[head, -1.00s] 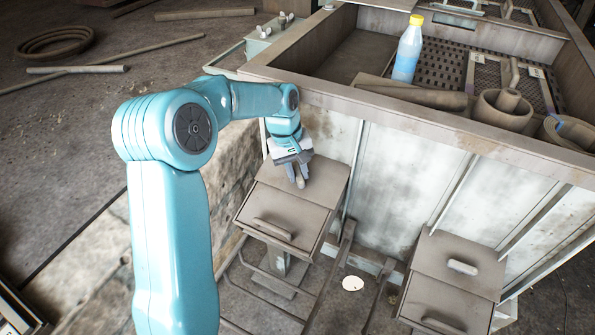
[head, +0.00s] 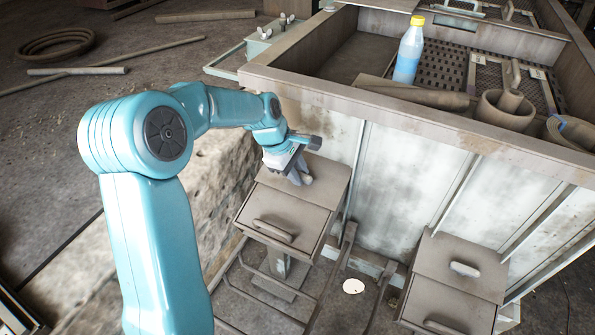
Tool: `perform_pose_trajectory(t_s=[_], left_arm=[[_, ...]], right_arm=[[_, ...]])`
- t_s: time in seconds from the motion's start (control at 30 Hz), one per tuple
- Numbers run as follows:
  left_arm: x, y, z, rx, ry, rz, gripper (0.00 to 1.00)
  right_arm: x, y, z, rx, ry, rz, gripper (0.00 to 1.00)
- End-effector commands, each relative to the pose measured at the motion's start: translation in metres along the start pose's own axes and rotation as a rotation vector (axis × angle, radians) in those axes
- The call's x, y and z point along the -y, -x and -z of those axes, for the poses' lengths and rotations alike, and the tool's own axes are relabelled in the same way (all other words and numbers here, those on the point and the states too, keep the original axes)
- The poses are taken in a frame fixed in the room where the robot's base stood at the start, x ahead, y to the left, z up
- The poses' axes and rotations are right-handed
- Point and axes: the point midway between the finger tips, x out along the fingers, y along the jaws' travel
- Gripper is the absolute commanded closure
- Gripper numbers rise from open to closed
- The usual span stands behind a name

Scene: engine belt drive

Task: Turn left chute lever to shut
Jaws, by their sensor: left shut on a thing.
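The left chute (head: 318,198) is a brown-grey box with a sloping lid and a bar handle (head: 273,231) on its front, against the pale side wall of the big bin. My left gripper (head: 301,179) is at the top of this chute, close to the wall. Its fingers point down and are shut on what looks like the left chute lever. The fingers and the gripper body hide most of the lever, so its angle cannot be read. My right gripper is not in view.
A similar chute (head: 455,285) stands at the lower right. The bin rim (head: 400,113) runs above my gripper. A bottle with a yellow cap (head: 408,52) stands in the bin. Rails and a pale disc (head: 353,286) lie between the chutes.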

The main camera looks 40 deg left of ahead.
Motion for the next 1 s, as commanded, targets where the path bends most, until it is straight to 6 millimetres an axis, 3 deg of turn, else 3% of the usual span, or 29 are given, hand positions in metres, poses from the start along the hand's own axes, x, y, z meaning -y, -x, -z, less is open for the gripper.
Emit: perform_pose_trajectory(t_s=[0.7, 0.73, 0.8, 1.0], left_arm=[[-0.0024, 0.0027, -0.0002, -0.001, 0.069, -0.029, 1.0], [-0.0025, 0.0027, -0.0002, -0.001, 0.069, -0.029, 0.7], [-0.0023, 0.0026, -0.0001, -0.001, 0.068, -0.028, 0.53], [-0.0012, 0.0013, 0.0, -0.001, 0.068, -0.024, 0.53]], right_arm=[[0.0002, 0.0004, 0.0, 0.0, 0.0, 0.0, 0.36], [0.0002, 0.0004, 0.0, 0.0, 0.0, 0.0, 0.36], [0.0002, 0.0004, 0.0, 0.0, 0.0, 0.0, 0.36], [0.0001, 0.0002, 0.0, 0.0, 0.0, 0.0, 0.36]])
